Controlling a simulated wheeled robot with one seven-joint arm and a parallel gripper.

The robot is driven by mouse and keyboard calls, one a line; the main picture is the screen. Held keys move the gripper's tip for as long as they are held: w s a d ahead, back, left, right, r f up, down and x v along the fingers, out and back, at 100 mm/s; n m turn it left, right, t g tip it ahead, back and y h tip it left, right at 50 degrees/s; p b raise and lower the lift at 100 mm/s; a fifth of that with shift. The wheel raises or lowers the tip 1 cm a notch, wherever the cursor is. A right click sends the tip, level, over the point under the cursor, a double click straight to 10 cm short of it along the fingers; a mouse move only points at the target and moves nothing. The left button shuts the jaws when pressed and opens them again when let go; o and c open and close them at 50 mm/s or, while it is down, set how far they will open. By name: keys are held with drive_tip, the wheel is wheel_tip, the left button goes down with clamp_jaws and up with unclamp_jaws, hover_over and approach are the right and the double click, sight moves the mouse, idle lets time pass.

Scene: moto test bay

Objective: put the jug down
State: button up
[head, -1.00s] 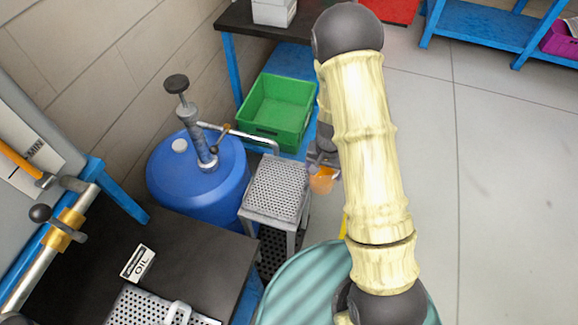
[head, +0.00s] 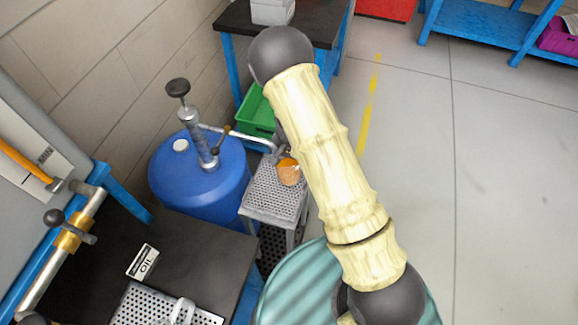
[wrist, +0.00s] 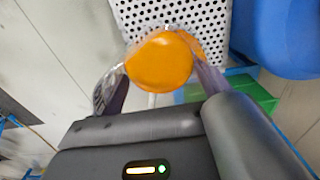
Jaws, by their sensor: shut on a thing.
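The jug (head: 289,174) is a small orange vessel. In the head view it appears over the perforated metal stand (head: 262,202) beside the blue drum. In the wrist view the jug (wrist: 159,62) sits between the two fingers of my gripper (wrist: 155,75), which is shut on it. The perforated top (wrist: 175,14) lies beyond the jug in that view. I cannot tell whether the jug touches the stand's top. In the head view my arm passes to the right of the jug and my gripper is mostly hidden.
A blue drum (head: 205,185) with a hand pump (head: 200,135) stands left of the stand, its spout reaching toward the stand's back edge. A green crate (head: 256,112) is behind. A dark bench (head: 190,245) with an OIL label is at front left. Open floor lies right.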

drive_tip(key=shift+a+f+p, duration=0.15)
drive_tip(key=shift+f+p, duration=0.15)
drive_tip(key=shift+f, duration=1.45)
drive_tip(key=shift+f, duration=0.15)
drive_tip(key=o, duration=1.2)
wheel_tip(320, 180, up, 12)
drive_tip(key=shift+r+b, duration=0.2)
drive_tip(key=shift+b, duration=0.1)
